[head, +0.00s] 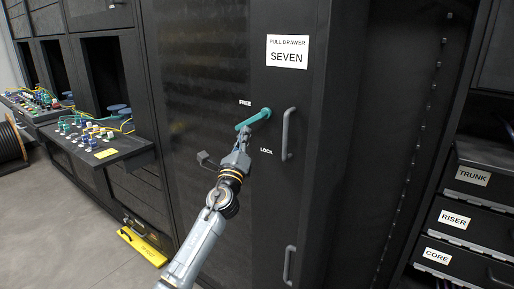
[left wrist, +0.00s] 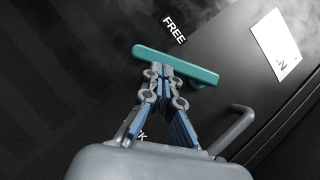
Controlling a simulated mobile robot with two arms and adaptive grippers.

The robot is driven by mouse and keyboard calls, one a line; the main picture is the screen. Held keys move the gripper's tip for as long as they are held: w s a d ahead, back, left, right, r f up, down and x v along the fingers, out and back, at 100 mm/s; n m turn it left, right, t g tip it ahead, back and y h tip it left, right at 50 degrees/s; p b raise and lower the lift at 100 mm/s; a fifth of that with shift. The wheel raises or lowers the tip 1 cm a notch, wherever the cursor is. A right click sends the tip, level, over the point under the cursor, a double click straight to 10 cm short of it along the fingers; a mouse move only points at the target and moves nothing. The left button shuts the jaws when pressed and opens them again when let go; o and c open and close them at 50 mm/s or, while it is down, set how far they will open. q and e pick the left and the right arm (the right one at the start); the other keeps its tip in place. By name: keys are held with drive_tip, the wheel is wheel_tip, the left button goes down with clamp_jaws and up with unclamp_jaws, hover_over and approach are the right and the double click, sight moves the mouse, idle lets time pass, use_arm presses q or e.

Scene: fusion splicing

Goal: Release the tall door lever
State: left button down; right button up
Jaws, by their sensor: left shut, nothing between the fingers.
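The tall door lever (head: 254,118) is a teal handle on the dark cabinet door, between the labels FREE (head: 245,103) above and LOCK (head: 266,151) below. It points left and slightly down from its pivot. The lever also shows in the left wrist view (left wrist: 175,64). My left gripper (head: 242,136) is shut and empty, its fingertips just below the lever, touching or very close to it; I cannot tell which. In the left wrist view the closed fingers (left wrist: 156,78) overlap the lower edge of the lever. My right gripper is not in view.
A grey door handle (head: 287,134) stands right of the lever, with another (head: 290,265) lower down. A sign (head: 287,52) reads PULL DRAWER SEVEN. Labelled drawers (head: 464,207) stand at right. A console shelf (head: 110,150) juts out at left, over a yellow floor object (head: 141,246).

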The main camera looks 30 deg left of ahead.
use_arm(q)
drive_tip(key=shift+a+r, duration=0.45)
drive_tip(key=shift+r, duration=0.2)
drive_tip(key=shift+a+r, duration=0.15)
drive_tip(key=shift+a, duration=0.05)
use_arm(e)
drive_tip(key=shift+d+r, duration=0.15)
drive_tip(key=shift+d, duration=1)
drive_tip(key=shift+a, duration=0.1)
use_arm(q)
drive_tip(key=shift+s, duration=0.15)
drive_tip(key=v, duration=1.1)
drive_tip(key=shift+s+f, duration=0.25)
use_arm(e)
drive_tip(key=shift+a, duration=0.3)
